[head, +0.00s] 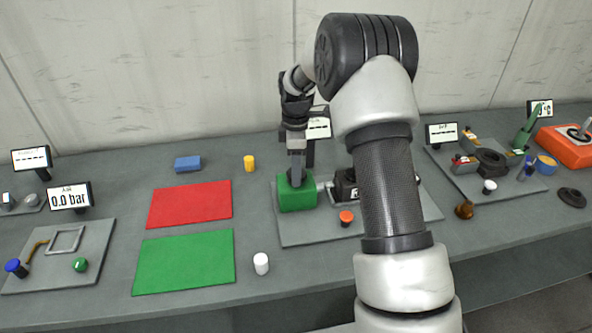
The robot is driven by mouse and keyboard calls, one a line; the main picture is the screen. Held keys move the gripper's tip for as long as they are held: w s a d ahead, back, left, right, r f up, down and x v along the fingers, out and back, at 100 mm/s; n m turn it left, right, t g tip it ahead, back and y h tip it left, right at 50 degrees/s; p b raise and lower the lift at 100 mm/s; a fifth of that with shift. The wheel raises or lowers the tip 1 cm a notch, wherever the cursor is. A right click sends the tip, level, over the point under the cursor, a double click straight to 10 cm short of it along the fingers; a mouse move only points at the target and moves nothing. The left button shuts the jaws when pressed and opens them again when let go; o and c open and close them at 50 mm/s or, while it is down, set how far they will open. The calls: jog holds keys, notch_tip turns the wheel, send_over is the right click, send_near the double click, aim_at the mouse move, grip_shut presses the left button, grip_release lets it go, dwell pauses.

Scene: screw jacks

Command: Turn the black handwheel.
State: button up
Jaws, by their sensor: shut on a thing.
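My gripper (296,178) points down at the green block (297,199) on the middle grey plate (300,236), left of my forearm. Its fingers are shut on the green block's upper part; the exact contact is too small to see. A black part (345,186) with a pale mark sits just right of the block, joined to it by a grey metal piece and partly hidden by my forearm. I cannot tell whether this black part is the handwheel. A black ring-like part (491,161) lies on the right plate, and a black round disc (571,197) lies farther right.
An orange-red button (346,217) is on the middle plate. Red (190,204) and green (185,262) mats lie left, with a white cylinder (261,263) beside them. My forearm covers part of the middle plate.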

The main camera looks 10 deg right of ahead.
jog(key=m, duration=0.7)
jog(key=shift+b, duration=0.4)
jog(key=m, duration=0.6)
jog(key=shift+m, duration=0.3)
jog(key=m, duration=0.4)
jog(key=shift+r+m, duration=0.1)
jog(key=shift+m, duration=0.2)
jog(key=shift+d+m, duration=0.1)
jog(key=shift+m, duration=2.1)
jog(key=o, duration=1.1)
jog(key=shift+c, duration=0.2)
